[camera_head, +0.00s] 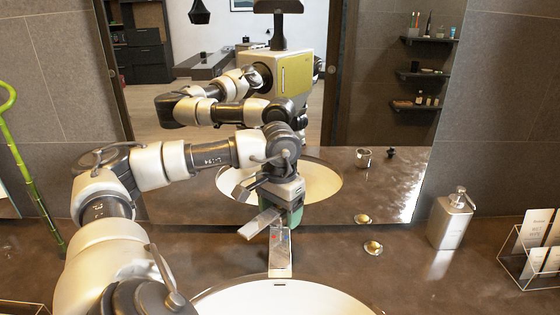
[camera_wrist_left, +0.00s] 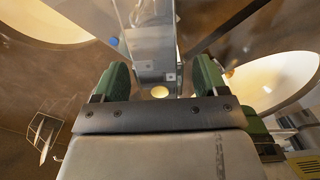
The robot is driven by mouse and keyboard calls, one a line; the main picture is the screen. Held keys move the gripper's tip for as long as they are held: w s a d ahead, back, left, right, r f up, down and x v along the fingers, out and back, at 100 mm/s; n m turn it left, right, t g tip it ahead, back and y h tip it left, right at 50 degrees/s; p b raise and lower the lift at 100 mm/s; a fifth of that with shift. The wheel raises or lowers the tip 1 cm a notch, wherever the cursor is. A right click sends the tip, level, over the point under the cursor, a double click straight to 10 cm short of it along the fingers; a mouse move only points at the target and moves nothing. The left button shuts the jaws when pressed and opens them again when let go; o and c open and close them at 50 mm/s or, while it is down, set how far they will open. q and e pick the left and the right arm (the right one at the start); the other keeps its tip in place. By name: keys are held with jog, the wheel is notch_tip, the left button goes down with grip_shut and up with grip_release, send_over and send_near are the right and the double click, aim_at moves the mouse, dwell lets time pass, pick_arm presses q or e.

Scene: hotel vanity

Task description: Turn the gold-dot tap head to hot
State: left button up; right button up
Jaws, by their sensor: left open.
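The metal tap (camera_head: 281,262) stands at the back of the basin. A flat lever (camera_head: 258,224) slants to the left above it. Small red and blue marks show near the tap's top. My left gripper (camera_head: 287,214), with green fingers, hangs just above and behind the tap. In the left wrist view the gripper (camera_wrist_left: 158,80) is open, and the grey tap body (camera_wrist_left: 148,40) shows beyond and between its fingers. A round gold spot (camera_wrist_left: 160,91) shows there too; I cannot tell whether it is on the tap. Contact is unclear. My right gripper is out of view.
The white basin (camera_head: 285,299) is in front. A gold dish (camera_head: 373,248) and a metal soap dispenser (camera_head: 450,218) stand right of the tap. The mirror behind reflects me and the counter. A green pole (camera_head: 27,170) stands left.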

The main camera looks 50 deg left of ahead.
pick_arm(q)
notch_tip(320, 180, up, 11)
jog(key=shift+f+p, duration=0.1)
jog(key=shift+p, duration=0.35)
dwell(0.4)
